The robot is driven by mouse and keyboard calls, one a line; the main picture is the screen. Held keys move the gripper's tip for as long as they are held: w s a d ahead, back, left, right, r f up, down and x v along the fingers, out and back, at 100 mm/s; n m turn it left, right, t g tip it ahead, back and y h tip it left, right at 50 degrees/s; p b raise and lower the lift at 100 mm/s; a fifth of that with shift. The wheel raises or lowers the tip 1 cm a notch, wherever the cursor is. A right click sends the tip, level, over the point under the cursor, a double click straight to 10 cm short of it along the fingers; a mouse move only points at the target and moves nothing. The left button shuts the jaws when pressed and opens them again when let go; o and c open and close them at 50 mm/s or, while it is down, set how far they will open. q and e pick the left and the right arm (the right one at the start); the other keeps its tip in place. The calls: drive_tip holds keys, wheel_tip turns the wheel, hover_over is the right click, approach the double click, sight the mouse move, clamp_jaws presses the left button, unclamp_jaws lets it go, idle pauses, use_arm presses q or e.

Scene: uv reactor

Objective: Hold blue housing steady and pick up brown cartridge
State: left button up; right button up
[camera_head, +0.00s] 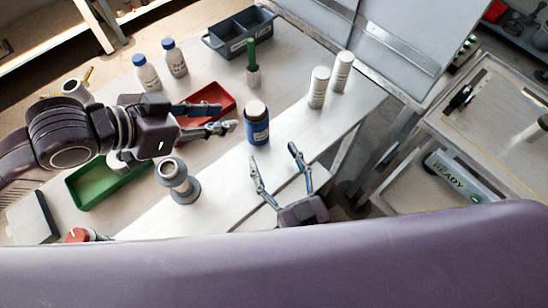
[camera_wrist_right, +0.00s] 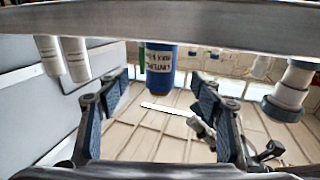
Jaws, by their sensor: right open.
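The blue housing (camera_head: 257,131) stands upright on the white bench.
Two white cylinders (camera_head: 318,88) stand to the right of the housing. A grey spool-shaped stand (camera_head: 178,183), a green tray (camera_head: 95,187) and a red tray (camera_head: 208,102) lie left. A green-handled brush (camera_head: 252,65), white bottles (camera_head: 147,74) and a dark bin (camera_head: 237,34) are behind.

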sight(261, 136)
drive_tip(key=shift+w+a+f, duration=0.15)
drive_tip(key=shift+w+a, duration=0.1)
drive_tip(key=shift+w, duration=0.35)
drive_tip(key=x, duration=0.6)
drive_tip(key=shift+w+a+f, duration=0.1)
drive_tip(key=shift+w+a, duration=0.05)
drive_tip(key=shift+w, duration=0.15)
drive_tip(key=shift+c, duration=0.3)
